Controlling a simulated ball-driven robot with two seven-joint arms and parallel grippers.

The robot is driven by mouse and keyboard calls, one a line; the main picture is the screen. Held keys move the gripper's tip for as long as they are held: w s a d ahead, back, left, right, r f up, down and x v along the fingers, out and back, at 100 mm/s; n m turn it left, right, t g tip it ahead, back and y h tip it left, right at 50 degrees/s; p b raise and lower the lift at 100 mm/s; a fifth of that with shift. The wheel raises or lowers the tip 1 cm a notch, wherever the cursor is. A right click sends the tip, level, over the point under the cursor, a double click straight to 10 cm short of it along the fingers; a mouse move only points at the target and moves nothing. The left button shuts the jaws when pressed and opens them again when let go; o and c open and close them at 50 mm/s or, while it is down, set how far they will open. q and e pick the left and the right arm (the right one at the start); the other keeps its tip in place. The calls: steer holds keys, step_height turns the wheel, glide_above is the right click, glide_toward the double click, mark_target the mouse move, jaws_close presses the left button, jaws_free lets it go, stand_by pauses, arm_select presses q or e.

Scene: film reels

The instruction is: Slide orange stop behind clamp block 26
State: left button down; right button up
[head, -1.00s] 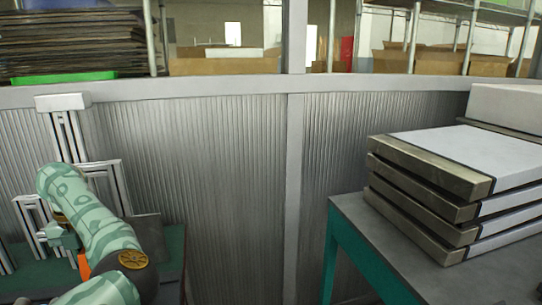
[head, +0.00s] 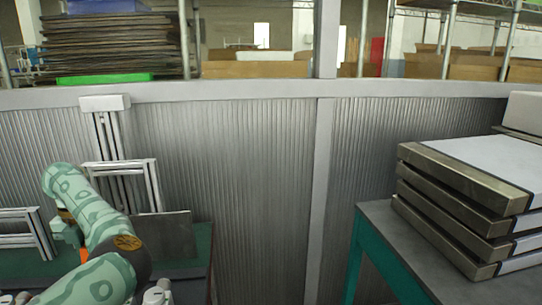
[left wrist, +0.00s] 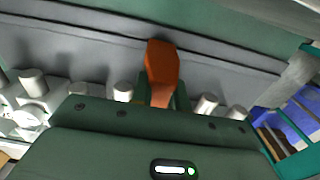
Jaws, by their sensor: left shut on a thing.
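The orange stop (left wrist: 162,66) is a small orange piece with a wider angular head and a narrower stem. In the left wrist view its stem is between the fingers of my left gripper (left wrist: 166,100), which is shut on it. The head of the stop lies over a grey rail. In the head view my left gripper (head: 68,232) is low at the left, above a green bench, with a bit of orange (head: 84,255) beside it. I cannot make out a number 26 on any block. My right gripper is not in view.
Several silver pegs (left wrist: 123,91) stand along the grey rail (left wrist: 95,62). A blue part (left wrist: 298,118) is at the right of the wrist view. Metal frames (head: 122,168) and a grey plate (head: 165,226) stand on the green bench. Stacked slabs (head: 465,190) are on the right table.

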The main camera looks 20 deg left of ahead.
arm_select(q)
steer(key=s+a, duration=0.3)
steer(key=a, duration=0.2)
steer(key=shift+a, duration=0.2)
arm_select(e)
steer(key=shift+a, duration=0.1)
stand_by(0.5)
